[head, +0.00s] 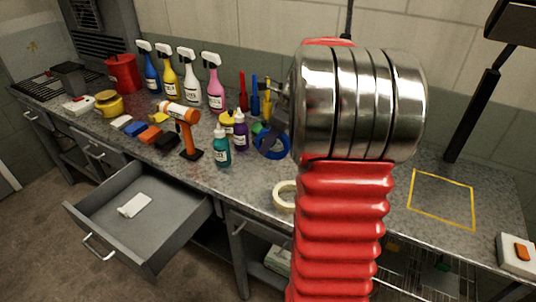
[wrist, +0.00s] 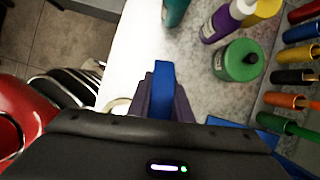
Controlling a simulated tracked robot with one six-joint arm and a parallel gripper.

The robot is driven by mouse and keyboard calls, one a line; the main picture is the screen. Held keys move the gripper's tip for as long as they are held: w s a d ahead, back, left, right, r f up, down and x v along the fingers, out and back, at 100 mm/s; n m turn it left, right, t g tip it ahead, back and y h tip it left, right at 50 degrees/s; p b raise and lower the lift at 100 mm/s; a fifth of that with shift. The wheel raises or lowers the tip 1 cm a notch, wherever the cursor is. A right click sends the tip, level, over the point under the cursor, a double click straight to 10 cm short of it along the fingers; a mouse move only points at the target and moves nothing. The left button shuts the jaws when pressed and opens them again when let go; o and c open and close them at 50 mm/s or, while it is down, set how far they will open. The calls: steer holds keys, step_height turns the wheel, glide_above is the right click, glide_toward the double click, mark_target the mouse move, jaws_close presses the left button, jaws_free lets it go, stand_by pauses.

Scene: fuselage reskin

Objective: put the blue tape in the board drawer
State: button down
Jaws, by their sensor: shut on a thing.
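The blue tape (head: 272,153) is a ring held upright at the worktop, left of my red and silver arm in the head view. My gripper (head: 278,124) is shut on its upper part; the arm partly hides the jaws. In the wrist view the blue tape (wrist: 163,78) shows edge-on between the two dark fingers (wrist: 162,98). I cannot tell whether the tape touches the worktop. A grey drawer (head: 178,222) stands pulled out below the worktop at left, with a small white object (head: 134,205) inside. No label shows on it.
A teal bottle (head: 221,148), a purple bottle (head: 240,132) and an orange tool on a stand (head: 186,130) stand left of the tape. Several spray bottles line the back. A cream tape roll (head: 284,195) lies near the front edge. A yellow outlined square (head: 441,202) at right is empty.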

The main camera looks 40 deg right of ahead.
steer(key=shift+r, duration=0.4)
stand_by(0.3)
